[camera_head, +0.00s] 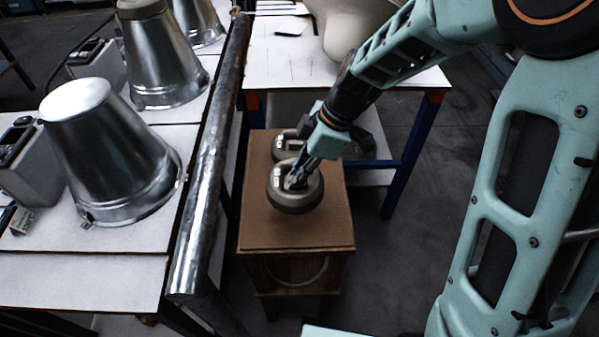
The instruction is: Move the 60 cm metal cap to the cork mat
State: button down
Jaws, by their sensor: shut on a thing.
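Two round grey caps with pale labels are over a small wooden stand with a flat brown top (265,228). My gripper (297,180) is shut on the front cap (296,207), near its middle, and hides part of its upper face. The rear cap (282,143) is partly hidden behind my gripper. The labels are too small to read, so I cannot tell which cap is the 60 cm one. I cannot tell whether the front cap rests on the top or is just above it. The brown top may be cork; no separate mat is clear.
A thick metal rail (205,190) runs close along the stand's left side. Beyond it, a white table (75,275) holds several shiny metal cones (105,150). A white table (280,70) with blue legs stands behind. Bare brown surface lies in front of the front cap.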

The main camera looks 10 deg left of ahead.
jog(key=shift+f+b, duration=1.7)
jog(key=shift+f, duration=1.5)
jog(key=shift+w+f+b, duration=0.1)
jog(key=shift+f+b, duration=0.75)
jog(key=shift+b, duration=0.1)
jog(key=shift+f+b, duration=0.1)
jog(key=shift+b, duration=0.5)
jog(key=c, duration=1.8)
grip_release()
jog(key=shift+c, duration=0.2)
jog(key=shift+f, duration=0.1)
